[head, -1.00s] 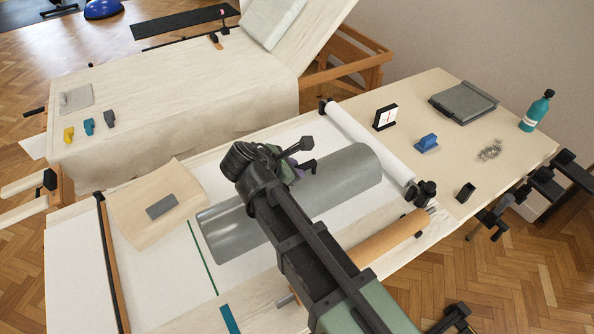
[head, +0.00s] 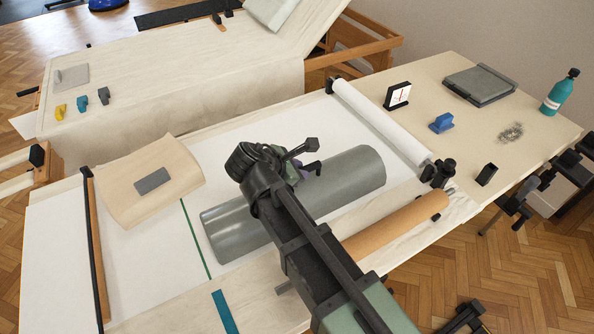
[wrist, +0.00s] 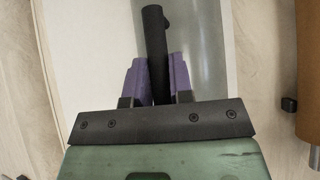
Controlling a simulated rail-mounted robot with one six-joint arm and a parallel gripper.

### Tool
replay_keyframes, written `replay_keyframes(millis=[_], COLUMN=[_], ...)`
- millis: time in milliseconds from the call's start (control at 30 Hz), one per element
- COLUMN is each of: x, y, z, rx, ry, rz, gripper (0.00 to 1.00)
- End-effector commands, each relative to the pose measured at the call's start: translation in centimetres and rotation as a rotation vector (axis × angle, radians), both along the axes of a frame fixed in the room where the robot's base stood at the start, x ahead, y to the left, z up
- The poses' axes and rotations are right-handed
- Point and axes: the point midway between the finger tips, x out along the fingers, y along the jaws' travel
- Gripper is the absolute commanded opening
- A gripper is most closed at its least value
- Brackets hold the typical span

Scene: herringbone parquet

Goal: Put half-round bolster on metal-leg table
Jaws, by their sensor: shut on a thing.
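The half-round bolster (head: 345,180) is a long, smooth grey piece. In the head view it lies across the white-papered part of the near pale table (head: 455,115); I cannot tell if it touches the paper. That table's legs are mostly hidden, so I cannot confirm that they are metal. My gripper (head: 302,171) is over the bolster's middle. In the wrist view my gripper (wrist: 155,80) has its purple fingers closed on a dark bar, with the grey bolster (wrist: 208,42) beyond. Where the bar joins the bolster is hidden.
A white roll (head: 380,120) and an orange roll (head: 400,228) flank the bolster. A beige cloth with a grey block (head: 153,181) lies left. A draped table (head: 180,85) is behind.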

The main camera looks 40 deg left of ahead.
Motion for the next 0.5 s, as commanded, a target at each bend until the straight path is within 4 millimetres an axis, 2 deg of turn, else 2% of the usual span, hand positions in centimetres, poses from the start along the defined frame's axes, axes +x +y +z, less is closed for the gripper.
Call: replay_keyframes(millis=[100,133,267,500], x=[0.02,0.0,-0.01,0.0], y=[-0.01,0.0,0.0,0.0], z=[-0.35,-0.26,-0.22,-0.19], rx=[-0.001,0.0,0.0,0.0], ry=[-0.002,0.0,0.0,0.0], rz=[0.0,0.0,0.0,0.0], gripper=[0.0,0.25,0.45,0.46])
